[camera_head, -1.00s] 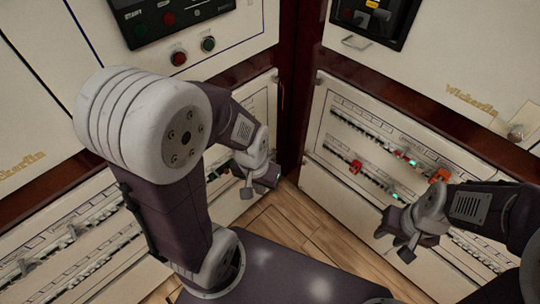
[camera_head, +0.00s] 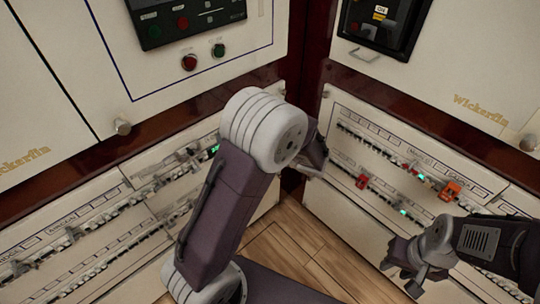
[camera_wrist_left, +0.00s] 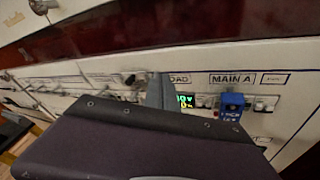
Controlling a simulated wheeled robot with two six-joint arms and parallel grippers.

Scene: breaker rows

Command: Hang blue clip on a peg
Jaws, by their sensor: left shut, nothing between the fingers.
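The blue clip (camera_wrist_left: 232,104) sits on a breaker row beneath the MAIN A label in the left wrist view; lettering on it is too small to read. I cannot make it out in the head view. My left gripper (camera_head: 315,162) is partly hidden behind its arm in the head view; its grey finger (camera_wrist_left: 158,92) shows in the left wrist view, left of the clip and apart from it. It is shut and empty. My right gripper (camera_head: 402,277) is in front of the right panel; its jaw opening is unclear. Round peg-like knobs (camera_head: 122,127) stick out from the cabinets.
Long breaker rows (camera_head: 85,228) line the left and right cabinets. Red clips (camera_head: 361,181) and an orange one (camera_head: 450,190) sit on the right panel. Red and green buttons (camera_head: 190,62) are above on the left. Wooden floor (camera_head: 275,245) lies between the cabinets.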

